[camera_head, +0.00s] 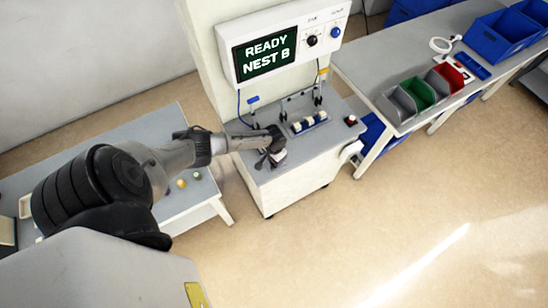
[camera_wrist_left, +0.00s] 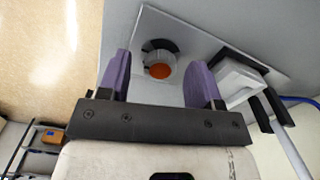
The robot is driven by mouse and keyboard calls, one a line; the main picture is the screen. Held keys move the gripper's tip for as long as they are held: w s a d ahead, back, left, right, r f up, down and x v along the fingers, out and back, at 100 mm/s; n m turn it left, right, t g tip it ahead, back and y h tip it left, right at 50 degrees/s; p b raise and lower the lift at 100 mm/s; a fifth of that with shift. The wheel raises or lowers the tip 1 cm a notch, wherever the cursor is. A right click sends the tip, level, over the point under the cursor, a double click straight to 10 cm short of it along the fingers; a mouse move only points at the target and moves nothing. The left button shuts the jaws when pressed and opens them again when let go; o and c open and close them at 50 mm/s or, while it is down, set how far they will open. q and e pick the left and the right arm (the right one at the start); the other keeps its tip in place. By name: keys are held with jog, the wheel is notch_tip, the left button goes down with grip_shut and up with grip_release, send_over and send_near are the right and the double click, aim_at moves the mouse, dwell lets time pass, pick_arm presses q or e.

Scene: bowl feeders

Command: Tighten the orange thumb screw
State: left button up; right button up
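The orange thumb screw (camera_wrist_left: 159,71) shows in the left wrist view as an orange disc at the edge of a dark round fitting (camera_wrist_left: 158,50) on a light plate. My left gripper (camera_wrist_left: 165,75) is open. Its two purple finger pads stand on either side of the screw, and I see a gap on both sides. In the head view my left gripper (camera_head: 270,155) is over the left part of the machine's grey top (camera_head: 300,160). The screw itself cannot be made out there. My right gripper is not in view.
A white block (camera_wrist_left: 238,80) with dark jaws stands close to the right finger. The machine's screen (camera_head: 266,54) reads "READY NEST B". A blue holder with pale pieces (camera_head: 308,122) and a red button (camera_head: 351,119) are to the right. Coloured bins (camera_head: 418,92) stand on the far bench.

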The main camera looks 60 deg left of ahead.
pick_arm(q)
notch_tip(320, 180, up, 14)
jog(key=p, duration=0.2)
dwell(0.6)
jog(key=shift+f, duration=0.1)
dwell(0.6)
